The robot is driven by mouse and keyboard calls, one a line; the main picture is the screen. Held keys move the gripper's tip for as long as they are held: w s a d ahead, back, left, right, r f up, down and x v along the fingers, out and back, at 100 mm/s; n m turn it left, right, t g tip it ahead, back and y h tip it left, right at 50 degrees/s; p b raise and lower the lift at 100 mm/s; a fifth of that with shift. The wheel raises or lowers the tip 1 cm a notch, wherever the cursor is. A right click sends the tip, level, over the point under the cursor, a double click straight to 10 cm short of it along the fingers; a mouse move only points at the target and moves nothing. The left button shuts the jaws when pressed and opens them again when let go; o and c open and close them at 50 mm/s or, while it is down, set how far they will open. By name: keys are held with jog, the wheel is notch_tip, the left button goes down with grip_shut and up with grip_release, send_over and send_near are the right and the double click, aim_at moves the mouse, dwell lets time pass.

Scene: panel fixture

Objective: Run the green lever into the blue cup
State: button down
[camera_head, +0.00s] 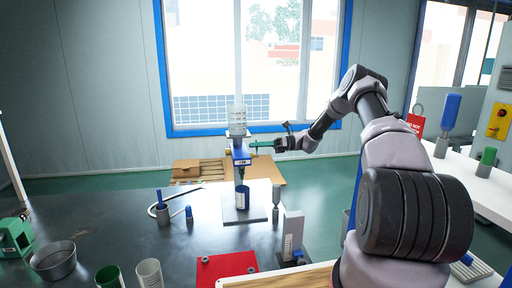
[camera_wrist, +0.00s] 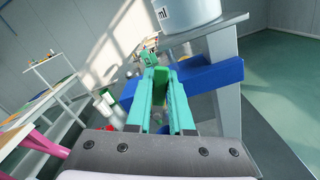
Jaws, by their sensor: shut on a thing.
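The green lever (camera_head: 263,144) sticks out to the right from the blue body (camera_head: 241,157) of a dispenser stand. My gripper (camera_head: 276,145) is at the lever's right end and is shut on it. In the wrist view, green shows between and just beyond my fingertips (camera_wrist: 162,78); lever and fingers are hard to tell apart there. A clear measuring container (camera_head: 237,119) sits on top of the stand. I cannot see into the cup.
On the dark table stand a metal bowl (camera_head: 54,261), a green cup (camera_head: 110,277), a white cup (camera_head: 149,273) and a blue-handled tool in a holder (camera_head: 162,212). A red plate (camera_head: 228,267) and an upright grey panel (camera_head: 292,236) are nearer me.

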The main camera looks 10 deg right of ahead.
jog(key=n, duration=0.1)
jog(key=s+n, duration=0.1)
jog(key=shift+r+n, duration=0.2)
jog(key=shift+n, duration=0.1)
jog(key=shift+s+n, duration=0.25)
jog(key=shift+n, duration=0.45)
jog(key=shift+s+n, duration=0.25)
jog(key=shift+n, duration=0.45)
jog(key=c, duration=0.8)
grip_release()
jog(key=d, duration=1.1)
